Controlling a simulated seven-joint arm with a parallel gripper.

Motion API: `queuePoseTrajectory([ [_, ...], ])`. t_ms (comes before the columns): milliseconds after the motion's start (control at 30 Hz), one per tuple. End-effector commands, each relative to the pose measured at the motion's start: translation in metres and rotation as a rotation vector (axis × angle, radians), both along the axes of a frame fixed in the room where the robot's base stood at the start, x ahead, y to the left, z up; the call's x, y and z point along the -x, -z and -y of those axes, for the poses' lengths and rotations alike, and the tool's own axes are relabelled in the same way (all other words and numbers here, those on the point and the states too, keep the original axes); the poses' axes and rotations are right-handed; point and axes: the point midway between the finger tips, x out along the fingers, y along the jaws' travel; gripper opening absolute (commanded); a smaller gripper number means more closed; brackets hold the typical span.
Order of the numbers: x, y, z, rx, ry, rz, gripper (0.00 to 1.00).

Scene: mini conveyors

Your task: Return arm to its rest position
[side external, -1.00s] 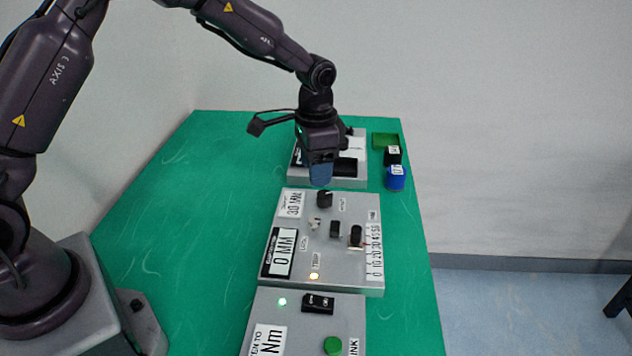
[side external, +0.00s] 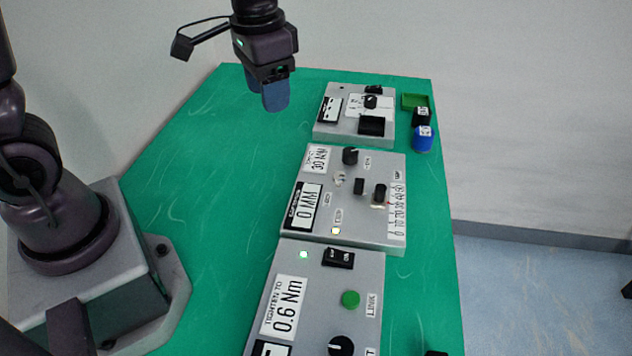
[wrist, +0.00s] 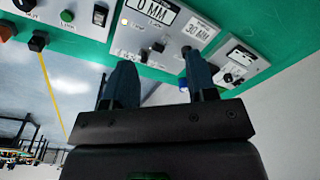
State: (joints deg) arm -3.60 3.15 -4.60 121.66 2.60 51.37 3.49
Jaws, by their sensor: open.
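My gripper (side external: 276,94) hangs in the air over the left part of the green table, left of the far panel and clear of every panel. In the wrist view its two blue fingers (wrist: 155,85) stand apart with nothing between them. My arm rises out of the top of the side view, so its upper links are hidden there.
A far grey panel (side external: 335,134), a middle panel (side external: 362,240) reading 0 MM and 30 MM, and a near panel (side external: 375,268) reading 0.6 Nm line the green table (side external: 200,150). A green tray (side external: 415,101) and a blue cylinder (side external: 423,140) stand at the far right. The table's left is clear.

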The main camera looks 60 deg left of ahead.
Motion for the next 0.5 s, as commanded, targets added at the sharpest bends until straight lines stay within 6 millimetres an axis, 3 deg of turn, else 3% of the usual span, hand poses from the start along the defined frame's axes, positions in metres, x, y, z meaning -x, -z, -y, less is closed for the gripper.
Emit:
queuePoseTrajectory([
  [100,0.038,-0.027,-0.001,0.006,-0.048,0.085,0.52],
  [300,0.091,-0.052,-0.001,0.032,-0.099,0.231,0.52],
  [500,0.118,-0.069,-0.001,0.055,-0.104,0.362,0.52],
])
